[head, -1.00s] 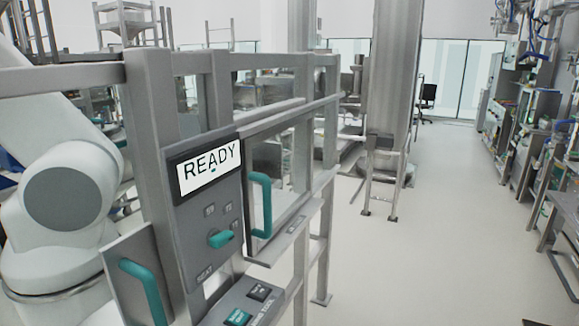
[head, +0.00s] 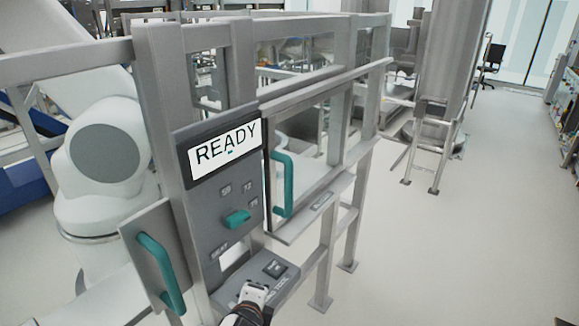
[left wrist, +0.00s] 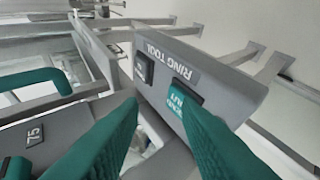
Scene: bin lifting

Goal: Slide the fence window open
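The fence window (head: 318,150) is a clear pane in a grey frame, right of the control panel. Its upright teal handle (head: 283,185) stands on the frame's left edge, with nothing touching it. My left gripper (head: 252,292) is low in the head view, over the ledge below the panel and below the handle; its fingertips are unclear there. In the left wrist view its two teal fingers (left wrist: 155,100) are apart and empty, in front of the ring tool ledge (left wrist: 195,75). A teal handle (left wrist: 35,80) shows at left there; I cannot tell which one. My right gripper is not in view.
The control panel (head: 205,215) has a READY screen (head: 226,150) and a teal knob (head: 237,218). A grey plate with another teal handle (head: 158,270) sits to its left. A white robot arm (head: 105,155) stands behind the fence. The floor (head: 440,250) at right is clear.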

